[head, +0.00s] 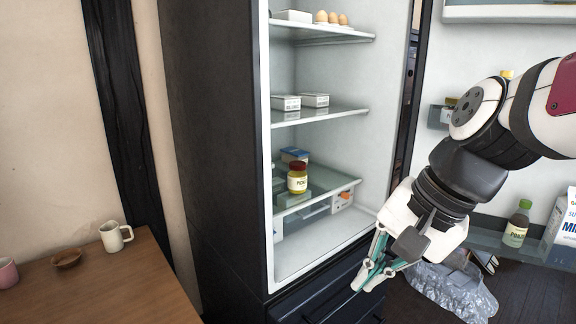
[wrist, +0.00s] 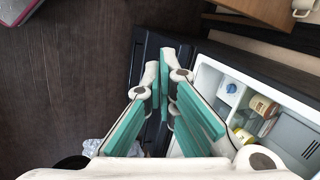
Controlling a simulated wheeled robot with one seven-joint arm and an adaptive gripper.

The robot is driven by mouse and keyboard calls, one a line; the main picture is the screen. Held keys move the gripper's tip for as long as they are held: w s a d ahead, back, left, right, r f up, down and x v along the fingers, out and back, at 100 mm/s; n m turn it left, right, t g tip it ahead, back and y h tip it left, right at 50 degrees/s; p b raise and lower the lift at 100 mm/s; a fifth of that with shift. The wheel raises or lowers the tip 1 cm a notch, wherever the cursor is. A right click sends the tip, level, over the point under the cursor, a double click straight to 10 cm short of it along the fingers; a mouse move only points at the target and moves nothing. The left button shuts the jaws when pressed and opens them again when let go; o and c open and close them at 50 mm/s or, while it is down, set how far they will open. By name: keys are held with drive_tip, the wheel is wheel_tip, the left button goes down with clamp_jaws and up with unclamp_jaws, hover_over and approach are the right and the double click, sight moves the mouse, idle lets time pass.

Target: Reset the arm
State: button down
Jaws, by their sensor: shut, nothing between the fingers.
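My gripper (head: 362,284) hangs in front of the open fridge (head: 343,185), at the right side of its lower edge in the head view. Its teal-padded fingers are shut and empty. My arm reaches in from the right of the head view and bends down to the gripper.
The open fridge door (head: 490,50) holds bottles and a milk carton (head: 563,225). A crumpled clear bag (head: 455,290) lies below. A wooden table (head: 110,285) with a mug (head: 115,236) is left.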

drive_tip(key=s+d+f+n+g+h, duration=0.15)
drive_tip(key=s+d+n, duration=0.25)
drive_tip(key=s, duration=0.5)
drive_tip(key=s+d+f+n+t+h, duration=0.1)
drive_tip(key=s+d+f+n+h, duration=0.2)
drive_tip(key=s, duration=0.5)
wheel_tip(320, 180, up, 16)
drive_tip(key=t+p, duration=0.2)
drive_tip(key=p, duration=1.1)
drive_tip(key=shift+w+d+r+n+p, duration=0.15)
drive_tip(key=shift+d+r+n+p, duration=0.15)
drive_tip(key=shift+d+p, duration=0.1)
drive_tip(key=shift+f, duration=0.1)
